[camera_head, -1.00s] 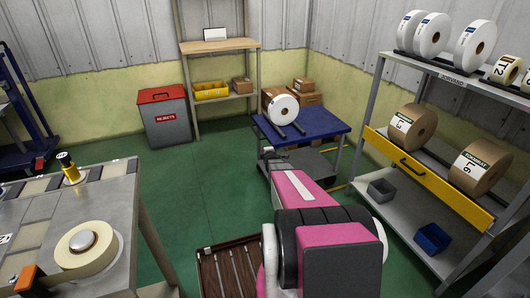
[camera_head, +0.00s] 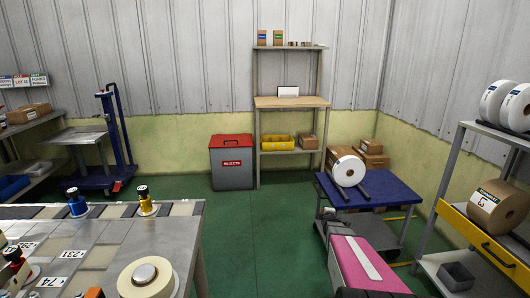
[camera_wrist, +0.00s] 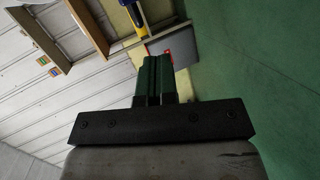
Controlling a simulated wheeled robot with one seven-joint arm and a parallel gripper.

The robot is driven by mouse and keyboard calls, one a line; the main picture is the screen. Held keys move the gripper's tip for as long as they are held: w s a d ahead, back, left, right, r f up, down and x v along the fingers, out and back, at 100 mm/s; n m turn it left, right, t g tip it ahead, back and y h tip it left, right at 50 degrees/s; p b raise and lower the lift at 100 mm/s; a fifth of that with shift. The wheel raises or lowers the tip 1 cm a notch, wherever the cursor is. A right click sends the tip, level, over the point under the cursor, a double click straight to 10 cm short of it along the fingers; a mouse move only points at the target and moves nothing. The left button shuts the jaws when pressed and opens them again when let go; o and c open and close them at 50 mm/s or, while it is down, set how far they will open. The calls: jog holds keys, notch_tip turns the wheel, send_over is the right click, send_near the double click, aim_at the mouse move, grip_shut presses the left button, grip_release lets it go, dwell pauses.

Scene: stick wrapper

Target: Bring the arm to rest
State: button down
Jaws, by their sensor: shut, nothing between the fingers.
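My gripper (camera_wrist: 154,82) shows in the wrist view, its two dark fingers side by side and closed, with nothing between them. Beyond the fingertips the wrist view shows the grey rejects bin (camera_wrist: 180,45), green floor and ribbed wall, all tilted. In the head view my pink arm reaches forward at the lower right, beside the blue-topped cart; the fingers are not clear there.
The blue cart (camera_head: 395,191) carries a white roll (camera_head: 349,171). A grey shelf (camera_head: 470,265) with rolls stands at right. A grey worktable (camera_head: 150,237) with a tape roll (camera_head: 145,280) is at left. Green floor (camera_head: 245,235) between is clear.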

jog(key=s+a+r+m+g, duration=0.2)
jog(key=s+a+m+g, duration=0.2)
jog(key=s, duration=0.6)
jog(key=s+a+r+m+g+y, duration=0.1)
jog(key=s+a+r+m+g, duration=0.2)
jog(key=s+a, duration=0.6)
jog(key=s+a+r+m+g+y, duration=0.1)
jog(key=s+a+r+m+g, duration=0.2)
jog(key=s+a+m+g, duration=0.3)
jog(key=s+m+g, duration=0.1)
jog(key=s+m, duration=0.1)
jog(key=s, duration=0.3)
jog(key=shift+s+a, duration=0.15)
jog(key=shift+a, duration=0.25)
jog(key=shift+f, duration=0.1)
